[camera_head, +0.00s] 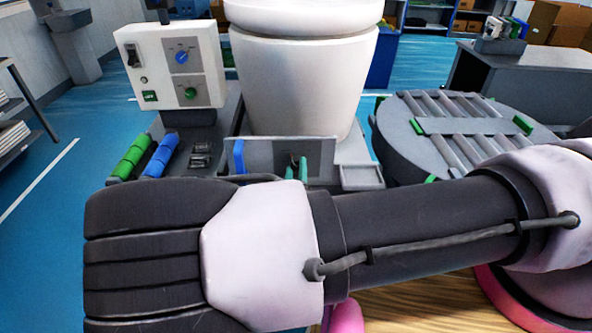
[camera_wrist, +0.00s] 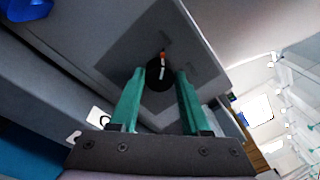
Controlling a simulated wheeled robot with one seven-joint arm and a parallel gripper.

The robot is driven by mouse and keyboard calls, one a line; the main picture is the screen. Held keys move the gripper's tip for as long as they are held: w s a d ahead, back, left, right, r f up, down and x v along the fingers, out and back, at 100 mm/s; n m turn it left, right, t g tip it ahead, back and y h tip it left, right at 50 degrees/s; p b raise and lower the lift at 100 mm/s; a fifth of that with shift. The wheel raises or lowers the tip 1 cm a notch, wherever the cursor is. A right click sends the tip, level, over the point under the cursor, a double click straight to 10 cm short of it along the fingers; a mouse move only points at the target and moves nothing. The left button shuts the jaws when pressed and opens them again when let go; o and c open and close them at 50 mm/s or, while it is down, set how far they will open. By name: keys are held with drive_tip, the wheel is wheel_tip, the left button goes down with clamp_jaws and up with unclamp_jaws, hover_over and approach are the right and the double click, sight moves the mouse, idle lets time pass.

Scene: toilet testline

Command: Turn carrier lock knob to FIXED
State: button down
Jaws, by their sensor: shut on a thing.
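The carrier lock knob (camera_wrist: 160,74) is a dark round knob with a white and orange pointer mark, on a grey panel plate in the wrist view. My gripper (camera_wrist: 161,78) has two green fingers, shut on the knob from both sides. The panel's lettering is too blurred to read, so I cannot tell the marked positions. In the head view the grey panel (camera_head: 265,157) stands at the foot of the white toilet, and my green gripper (camera_head: 296,170) tips meet its face. My forearm hides most of the gripper there, and the knob is hard to make out.
A white toilet (camera_head: 305,90) stands on the carrier behind the panel. A control box (camera_head: 150,75) with a blue and a green knob is at left, above green and blue rollers (camera_head: 160,155). A round roller table (camera_head: 405,140) is at right.

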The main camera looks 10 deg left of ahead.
drive_tip(key=shift+m, duration=0.4)
drive_tip(key=m, duration=0.2)
drive_tip(key=shift+m, duration=0.4)
drive_tip(key=m, duration=0.4)
drive_tip(key=shift+d+g, duration=0.1)
drive_tip(key=shift+g, duration=0.2)
drive_tip(key=shift+d+m+y, duration=0.15)
drive_tip(key=shift+m+y, duration=0.15)
drive_tip(key=shift+m, duration=3.4)
drive_tip(key=shift+c, duration=1.8)
unclamp_jaws()
